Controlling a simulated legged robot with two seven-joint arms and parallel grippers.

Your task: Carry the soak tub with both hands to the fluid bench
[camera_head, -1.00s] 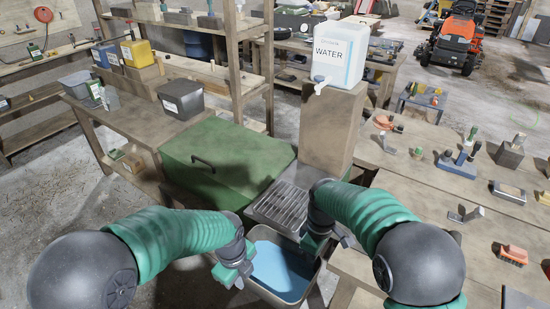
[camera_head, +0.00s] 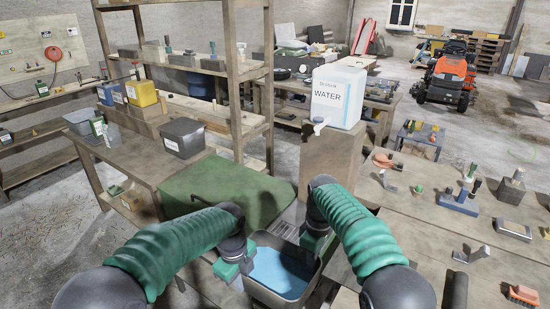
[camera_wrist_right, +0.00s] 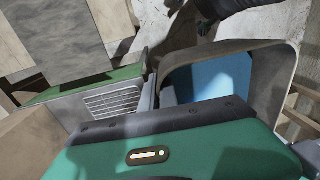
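The soak tub (camera_head: 292,296) is a grey open tub with blue liquid in it, low in the middle of the head view. It also shows in the right wrist view (camera_wrist_right: 282,62), its liquid staying inside. My left gripper (camera_head: 240,265) is at the tub's left rim and my right gripper (camera_head: 314,240) at its right rim. Both appear shut on the rim, though the fingertips are largely hidden. A wooden bench with a dark lidded bin (camera_head: 183,138) and yellow and blue containers stands at the left; I cannot tell whether it is the fluid bench.
A green-covered chest (camera_head: 215,185) and a metal grate (camera_wrist_right: 115,102) lie just beyond the tub. A water container (camera_head: 338,97) stands on a wooden block behind. A tool-strewn table (camera_head: 420,215) is close on the right. Open floor (camera_head: 50,220) shows at the left.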

